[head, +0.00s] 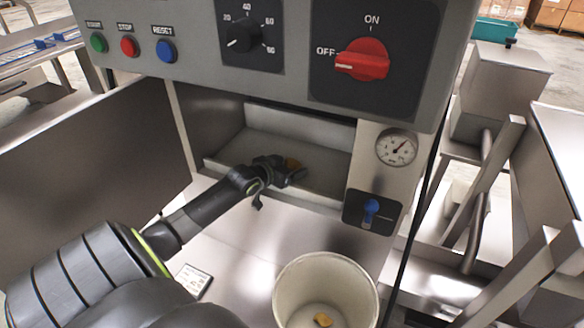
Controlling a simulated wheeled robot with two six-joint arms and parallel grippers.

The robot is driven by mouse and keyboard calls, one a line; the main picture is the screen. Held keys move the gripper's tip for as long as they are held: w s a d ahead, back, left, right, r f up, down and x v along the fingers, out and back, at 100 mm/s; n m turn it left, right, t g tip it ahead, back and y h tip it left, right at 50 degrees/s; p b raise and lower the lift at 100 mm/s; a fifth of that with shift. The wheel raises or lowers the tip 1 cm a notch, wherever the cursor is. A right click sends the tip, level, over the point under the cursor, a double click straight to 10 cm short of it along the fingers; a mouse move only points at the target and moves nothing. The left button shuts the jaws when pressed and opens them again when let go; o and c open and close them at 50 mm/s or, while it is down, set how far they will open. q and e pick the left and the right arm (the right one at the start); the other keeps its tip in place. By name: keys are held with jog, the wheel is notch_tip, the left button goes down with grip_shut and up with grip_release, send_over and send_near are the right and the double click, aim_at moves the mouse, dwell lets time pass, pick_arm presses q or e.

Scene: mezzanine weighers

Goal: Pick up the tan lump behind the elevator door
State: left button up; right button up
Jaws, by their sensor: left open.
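The tan lump (293,164) shows small at the tip of my left gripper (289,173), inside the open compartment (310,143) under the control panel. My left arm reaches in from the lower left, and its gripper is open around or just beside the lump; I cannot tell which. Part of the lump is hidden by the gripper. The elevator door (95,150) appears to be the large metal panel standing swung open at the left. My right gripper is not in view.
A pale bucket (284,290) with a tan piece (323,320) in it stands in front. The compartment has a raised front lip (320,200). The control panel (205,45) overhangs above. A blue-handled valve (371,208) and a gauge (396,147) are to the right.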

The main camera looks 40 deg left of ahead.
pick_arm(q)
jog(key=shift+c, duration=0.4)
jog(key=c, duration=0.9)
